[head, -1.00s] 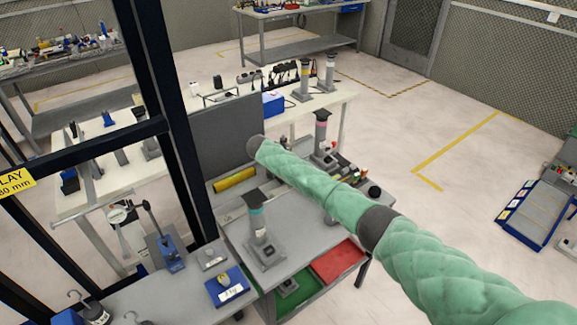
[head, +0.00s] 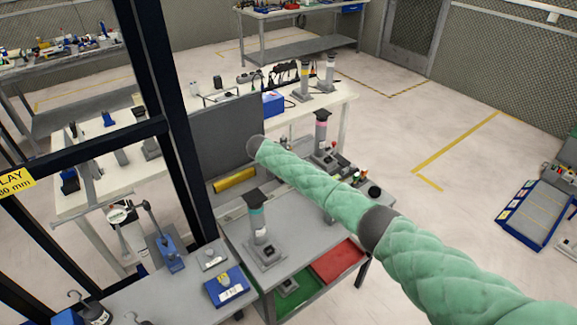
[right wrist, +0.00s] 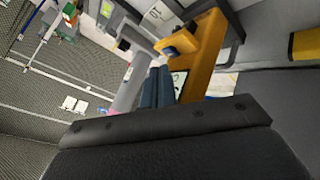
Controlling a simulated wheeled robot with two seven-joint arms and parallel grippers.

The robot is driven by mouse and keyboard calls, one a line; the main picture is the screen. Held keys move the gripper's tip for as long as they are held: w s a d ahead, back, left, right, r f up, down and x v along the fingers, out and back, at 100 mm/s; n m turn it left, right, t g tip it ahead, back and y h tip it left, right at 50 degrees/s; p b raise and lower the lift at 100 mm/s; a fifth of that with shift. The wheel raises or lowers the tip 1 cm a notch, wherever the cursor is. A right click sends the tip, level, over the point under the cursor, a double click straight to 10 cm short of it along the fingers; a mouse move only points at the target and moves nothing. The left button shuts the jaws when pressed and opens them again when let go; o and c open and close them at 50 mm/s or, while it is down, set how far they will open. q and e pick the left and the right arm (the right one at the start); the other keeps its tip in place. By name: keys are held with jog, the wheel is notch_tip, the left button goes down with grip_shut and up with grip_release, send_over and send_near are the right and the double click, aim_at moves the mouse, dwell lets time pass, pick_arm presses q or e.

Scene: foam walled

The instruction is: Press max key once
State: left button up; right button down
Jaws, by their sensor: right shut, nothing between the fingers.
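My right gripper (right wrist: 157,84) shows in the right wrist view as two dark blue fingers side by side, shut with nothing between them. Close by its tips is an orange device (right wrist: 207,45) with a dark knob or key (right wrist: 170,52) on it; any label is too small to read. A grey post (right wrist: 132,85) with a pink band stands beside the fingers. In the head view my green-sleeved right arm reaches over the bench, and the gripper itself cannot be made out. I cannot tell which part is the max key. My left gripper is in neither view.
In the head view a pink-banded post (head: 321,128) stands behind my arm. A teal-banded post (head: 257,220) stands on the near bench, before a dark upright panel (head: 220,135). A black frame (head: 172,110) rises at left.

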jog(key=shift+f, duration=0.15)
jog(key=shift+f+b, duration=0.25)
jog(key=shift+b, duration=0.05)
jog(key=shift+f, duration=0.4)
dwell(0.9)
jog(key=shift+r, duration=0.85)
jog(key=shift+p, duration=0.3)
jog(key=shift+r+p, duration=1.5)
jog(key=shift+r, duration=1)
